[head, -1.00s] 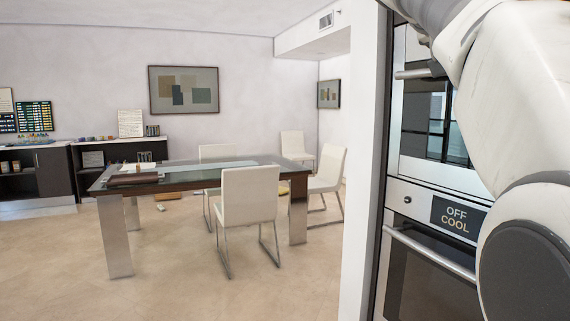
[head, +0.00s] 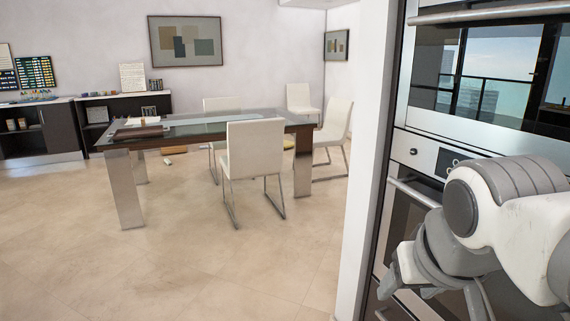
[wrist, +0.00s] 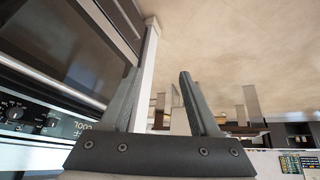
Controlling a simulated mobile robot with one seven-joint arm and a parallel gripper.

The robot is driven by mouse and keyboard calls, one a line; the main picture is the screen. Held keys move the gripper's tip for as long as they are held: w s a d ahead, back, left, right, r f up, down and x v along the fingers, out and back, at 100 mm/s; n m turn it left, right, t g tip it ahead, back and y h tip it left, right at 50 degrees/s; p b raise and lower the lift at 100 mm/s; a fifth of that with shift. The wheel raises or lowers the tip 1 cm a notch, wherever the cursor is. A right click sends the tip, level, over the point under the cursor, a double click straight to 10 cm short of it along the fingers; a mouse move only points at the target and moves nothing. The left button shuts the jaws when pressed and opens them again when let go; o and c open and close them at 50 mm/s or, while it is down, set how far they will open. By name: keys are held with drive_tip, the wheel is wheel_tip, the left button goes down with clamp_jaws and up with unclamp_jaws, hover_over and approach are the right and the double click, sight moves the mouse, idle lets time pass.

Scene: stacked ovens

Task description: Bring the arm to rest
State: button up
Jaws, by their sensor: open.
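My gripper (wrist: 161,73) shows in the wrist view with its two grey fingers apart and nothing between them. The wrist picture is turned over, with the floor at the top. In the head view my white and grey arm is folded at the lower right, in front of the stacked ovens. The upper oven (head: 480,75) has its door shut. The lower oven's handle (head: 413,192) shows beside my arm, which hides much of that oven and most of its display. In the wrist view the oven control panel (wrist: 35,118) is at the left, close to my gripper.
A white wall edge (head: 362,150) stands just left of the ovens. A glass-topped table (head: 195,130) with white chairs (head: 255,150) is farther left. Dark low cabinets (head: 115,115) line the back wall. The tiled floor in front is clear.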

drive_tip(key=s+a+f, duration=0.2)
drive_tip(key=s+f, duration=0.2)
drive_tip(key=f, duration=0.2)
wheel_tip(320, 180, up, 20)
drive_tip(key=p, duration=2)
drive_tip(key=shift+a+n+g+y, duration=0.25)
drive_tip(key=shift+n+g+y, duration=0.05)
drive_tip(key=shift+y, duration=0.1)
